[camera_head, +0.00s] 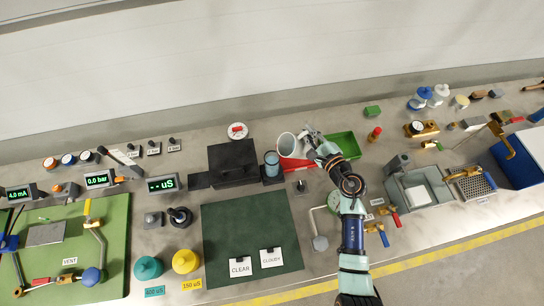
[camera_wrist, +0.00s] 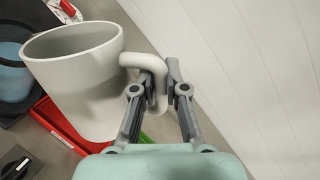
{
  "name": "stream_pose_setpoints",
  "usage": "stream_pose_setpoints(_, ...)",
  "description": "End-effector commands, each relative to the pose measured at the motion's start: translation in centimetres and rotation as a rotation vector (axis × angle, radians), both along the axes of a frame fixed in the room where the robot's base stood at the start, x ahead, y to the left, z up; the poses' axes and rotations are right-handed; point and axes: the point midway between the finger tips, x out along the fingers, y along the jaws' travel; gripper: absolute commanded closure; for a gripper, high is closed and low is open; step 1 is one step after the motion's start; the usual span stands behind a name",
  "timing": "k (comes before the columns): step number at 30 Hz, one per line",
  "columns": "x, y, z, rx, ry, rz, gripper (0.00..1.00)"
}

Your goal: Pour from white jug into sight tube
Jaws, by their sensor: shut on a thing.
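The white jug (camera_head: 287,146) is held above the bench at the middle of the head view. In the wrist view the jug (camera_wrist: 80,90) fills the left side, with its open mouth at the top; I see no liquid inside. My gripper (camera_head: 309,137) is on the right of the jug, with its fingers (camera_wrist: 158,76) shut on the handle. A light-blue cylinder (camera_head: 272,159), perhaps the sight tube, stands in a black holder just left of the jug. The cylinder (camera_wrist: 12,76) is partly cut off in the wrist view.
A red tray (camera_head: 296,165) lies below the jug, and a green tray (camera_head: 347,146) is to its right. A black box (camera_head: 233,162) stands left of the cylinder. A dark green mat (camera_head: 245,215) with cards marked CLEAR and CLOUDY lies nearer, mostly bare.

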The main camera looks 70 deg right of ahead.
Motion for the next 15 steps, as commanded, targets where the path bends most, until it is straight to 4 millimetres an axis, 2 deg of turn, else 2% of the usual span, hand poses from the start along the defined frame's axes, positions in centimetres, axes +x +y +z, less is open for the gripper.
stream_pose_setpoints(15,-4.2,-3.5,-6.0,0.323,-0.397,-0.004,1.00)
